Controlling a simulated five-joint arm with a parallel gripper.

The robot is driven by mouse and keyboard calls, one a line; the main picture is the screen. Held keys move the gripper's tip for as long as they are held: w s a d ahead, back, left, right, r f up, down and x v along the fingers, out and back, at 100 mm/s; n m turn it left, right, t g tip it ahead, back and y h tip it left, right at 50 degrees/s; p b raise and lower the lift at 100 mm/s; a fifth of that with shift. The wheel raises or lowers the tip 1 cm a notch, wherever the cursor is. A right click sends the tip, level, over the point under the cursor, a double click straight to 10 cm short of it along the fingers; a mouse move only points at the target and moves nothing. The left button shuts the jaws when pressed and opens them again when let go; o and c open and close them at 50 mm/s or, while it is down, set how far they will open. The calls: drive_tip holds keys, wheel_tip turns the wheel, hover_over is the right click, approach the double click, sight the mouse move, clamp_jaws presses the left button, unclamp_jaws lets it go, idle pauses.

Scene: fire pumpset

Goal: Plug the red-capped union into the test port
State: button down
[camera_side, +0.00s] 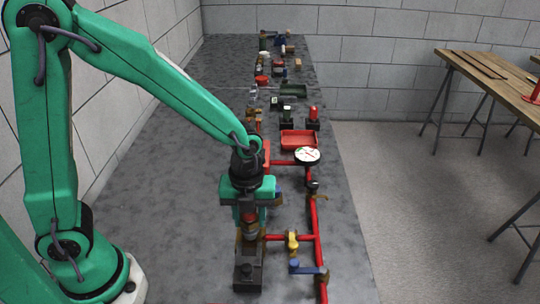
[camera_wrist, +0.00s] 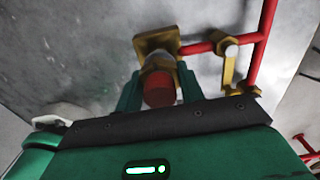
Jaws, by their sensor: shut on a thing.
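My gripper (camera_side: 249,213) points down, shut on the red-capped union (camera_side: 250,229). In the wrist view the union's red cap (camera_wrist: 159,92) sits between the two green fingers (camera_wrist: 130,96). Below it is a silvery collar (camera_wrist: 158,63), then a square brass flange (camera_wrist: 150,42) joined to a red pipe; this looks like the test port. The union is lined up over the flange, but I cannot tell whether it is seated or just above it. In the side view the fingers and the union hide most of the port.
Red pipework (camera_side: 316,225) with a yellow valve (camera_side: 292,240), a blue lever (camera_side: 306,270) and a round gauge (camera_side: 307,156) stands close on the right. A black block (camera_side: 247,275) is in front. A red tray (camera_side: 299,140) and several parts lie behind. The left tabletop is clear.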

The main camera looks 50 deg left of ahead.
drive_tip(key=shift+f, duration=1.6)
idle(2.6)
drive_tip(key=c, duration=0.8)
unclamp_jaws()
drive_tip(key=shift+r, duration=3.95)
drive_tip(key=shift+s+a+r+n, duration=0.1)
drive_tip(key=shift+a+r+n, duration=0.25)
drive_tip(key=shift+r+n, duration=0.25)
drive_tip(key=s+a+r+n+t, duration=0.2)
drive_tip(key=s+a+r+n, duration=0.1)
drive_tip(key=n, duration=0.5)
drive_tip(key=s+a+r+n+t, duration=0.1)
drive_tip(key=s+a+r+n, duration=0.2)
drive_tip(key=n, duration=0.6)
drive_tip(key=s+a+r+n+t, duration=0.2)
drive_tip(key=s+a+r+n, duration=0.1)
drive_tip(key=n, duration=0.5)
drive_tip(key=shift+s+a+r+n+t, duration=0.15)
drive_tip(key=shift+a+r+n, duration=0.1)
drive_tip(key=shift+r, duration=0.4)
drive_tip(key=shift+w+a+r+n+t, duration=0.1)
drive_tip(key=shift+a+r+n+t, duration=0.1)
drive_tip(key=shift+r, duration=0.4)
